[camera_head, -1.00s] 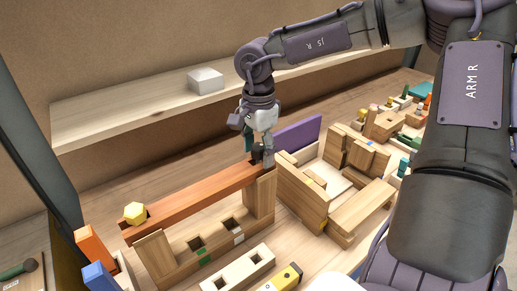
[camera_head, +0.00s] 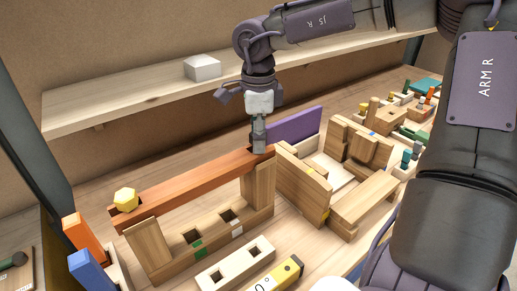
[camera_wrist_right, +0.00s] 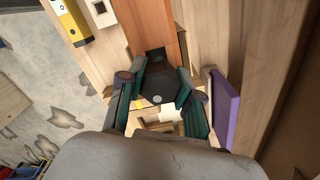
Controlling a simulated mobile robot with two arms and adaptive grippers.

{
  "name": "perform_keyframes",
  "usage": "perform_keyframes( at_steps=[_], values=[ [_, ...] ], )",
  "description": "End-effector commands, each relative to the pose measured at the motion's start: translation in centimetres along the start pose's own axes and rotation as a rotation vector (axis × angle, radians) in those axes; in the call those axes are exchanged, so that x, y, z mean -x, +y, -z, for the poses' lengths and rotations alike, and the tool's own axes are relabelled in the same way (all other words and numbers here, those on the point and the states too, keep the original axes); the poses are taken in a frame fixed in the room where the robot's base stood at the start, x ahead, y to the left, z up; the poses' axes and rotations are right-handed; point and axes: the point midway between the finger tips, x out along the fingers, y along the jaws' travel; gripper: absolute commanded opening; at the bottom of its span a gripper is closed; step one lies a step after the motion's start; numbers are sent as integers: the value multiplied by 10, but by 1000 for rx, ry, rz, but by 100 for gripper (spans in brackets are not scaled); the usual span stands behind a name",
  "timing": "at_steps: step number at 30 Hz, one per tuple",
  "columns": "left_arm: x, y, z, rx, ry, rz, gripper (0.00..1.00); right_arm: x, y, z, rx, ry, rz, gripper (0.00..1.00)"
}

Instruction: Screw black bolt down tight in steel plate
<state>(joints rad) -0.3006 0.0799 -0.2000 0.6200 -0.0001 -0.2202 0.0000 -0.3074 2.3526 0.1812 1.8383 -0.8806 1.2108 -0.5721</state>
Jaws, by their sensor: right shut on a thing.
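My right gripper (camera_head: 259,147) points straight down at the right end of a reddish-brown beam (camera_head: 190,187). In the right wrist view its two green-and-black fingers (camera_wrist_right: 161,82) are closed on the sides of a black hexagonal bolt head (camera_wrist_right: 158,95). The bolt sits at the end of the beam, which also shows in the wrist view (camera_wrist_right: 148,28). In the head view the bolt is mostly hidden by the fingers. The bolt's shank and any gap under its head are hidden. I cannot make out a steel plate. My left gripper is out of view.
A yellow hexagonal bolt (camera_head: 125,199) sits on the beam's left end. Wooden supports (camera_head: 149,249) hold the beam up. A purple panel (camera_head: 294,131) and wooden blocks (camera_head: 363,203) stand close on the right. A shelf (camera_head: 110,112) with a white block (camera_head: 202,68) is behind.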

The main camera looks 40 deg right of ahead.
Motion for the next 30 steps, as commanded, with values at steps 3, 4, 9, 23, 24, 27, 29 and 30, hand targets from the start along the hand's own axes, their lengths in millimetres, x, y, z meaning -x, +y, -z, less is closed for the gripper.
perform_keyframes(
  at_steps=[3, 4, 9, 23, 24, 27, 29, 30],
  values=[
    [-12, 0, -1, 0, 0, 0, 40, -8, 2, 0, -128, 2, -8, 0],
    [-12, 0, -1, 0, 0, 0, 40, -7, 2, 1, -143, 3, -9, 0],
    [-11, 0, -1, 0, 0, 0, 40, -7, 3, 1, -157, 4, -14, 0],
    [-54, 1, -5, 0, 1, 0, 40, -19, 4, 1, -746, 13, -15, 0],
    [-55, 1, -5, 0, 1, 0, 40, -18, 4, 1, -792, 14, -15, 0],
    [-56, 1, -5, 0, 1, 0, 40, -16, 4, 1, -854, 13, -18, 0],
    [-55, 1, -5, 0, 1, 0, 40, -15, 4, 1, -861, 12, -19, 0],
    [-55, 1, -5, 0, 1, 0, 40, -15, 4, 1, -861, 12, -19, 0]
  ],
)
